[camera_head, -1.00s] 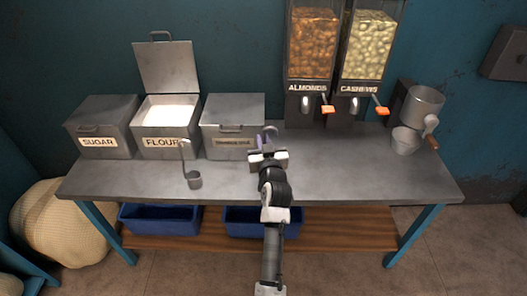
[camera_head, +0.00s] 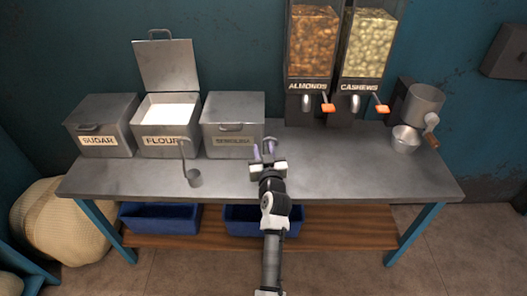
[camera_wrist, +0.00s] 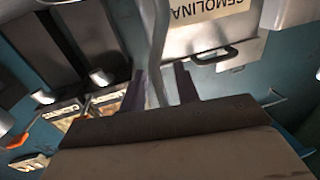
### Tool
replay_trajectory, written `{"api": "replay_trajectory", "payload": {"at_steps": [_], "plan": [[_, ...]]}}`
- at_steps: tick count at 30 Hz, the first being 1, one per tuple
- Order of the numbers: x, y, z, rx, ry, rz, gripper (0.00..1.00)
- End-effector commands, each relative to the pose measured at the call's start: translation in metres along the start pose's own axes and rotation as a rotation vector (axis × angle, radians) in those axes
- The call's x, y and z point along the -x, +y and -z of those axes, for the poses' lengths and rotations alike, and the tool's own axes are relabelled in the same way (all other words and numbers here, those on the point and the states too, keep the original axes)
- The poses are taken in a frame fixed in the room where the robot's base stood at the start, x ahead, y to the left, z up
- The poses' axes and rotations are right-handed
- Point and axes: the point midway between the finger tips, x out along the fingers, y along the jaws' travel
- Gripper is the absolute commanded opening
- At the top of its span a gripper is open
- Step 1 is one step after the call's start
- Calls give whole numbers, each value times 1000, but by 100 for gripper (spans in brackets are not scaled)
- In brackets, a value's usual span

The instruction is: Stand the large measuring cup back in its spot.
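My gripper (camera_head: 264,152) is over the table in front of the semolina bin, its two purple fingers spread apart. In the wrist view (camera_wrist: 160,88), a grey metal handle (camera_wrist: 157,45) runs between the fingers, with small gaps on both sides. It looks like a measuring cup handle; its cup is out of that view and hidden behind my gripper in the head view. A smaller-looking cup (camera_head: 195,180) with a long upright handle stands on the table in front of the flour bin. I cannot tell which spot belongs to the large cup.
The table (camera_head: 340,175) carries closed sugar (camera_head: 100,122) and semolina (camera_head: 233,122) bins and an open flour bin (camera_head: 167,148). Nut dispensers (camera_head: 335,60) and a grinder (camera_head: 424,104) with a metal bowl (camera_head: 405,140) stand at the right. The table's front right is clear.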

Motion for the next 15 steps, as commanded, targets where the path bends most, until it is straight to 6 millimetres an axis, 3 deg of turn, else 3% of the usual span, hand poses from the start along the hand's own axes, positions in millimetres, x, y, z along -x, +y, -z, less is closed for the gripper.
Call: {"api": "replay_trajectory", "payload": {"at_steps": [10, 15], "plan": [[1, 0, 4, 0, -1, 0, 31], [30, 0, -1, 1, -1, -2, 31]]}}
